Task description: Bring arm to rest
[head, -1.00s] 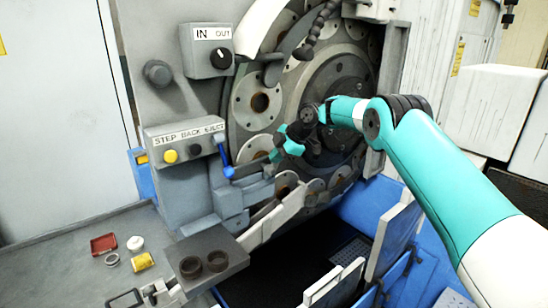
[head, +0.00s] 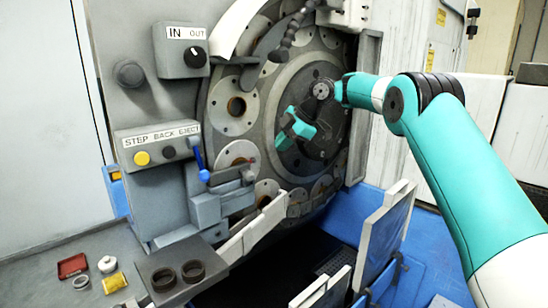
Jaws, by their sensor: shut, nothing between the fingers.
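My gripper (head: 290,138) is at the end of my teal and white arm, in front of the large grey disc of the ring grinder (head: 320,125). It looks small and dark at the fingers, which are shut and hold nothing. The arm reaches in from the right edge, bends at the black elbow joint, and its wrist lies across the disc's face. I cannot tell how much gap there is between the gripper and the disc.
A control box with yellow and black buttons (head: 158,148) and a blue lever (head: 203,170) stand left of the gripper. An IN/OUT switch box (head: 182,52) is above. Two dark rings (head: 178,273) sit on a block at lower left, near a red tray (head: 72,266). Light panels (head: 385,238) stand below.

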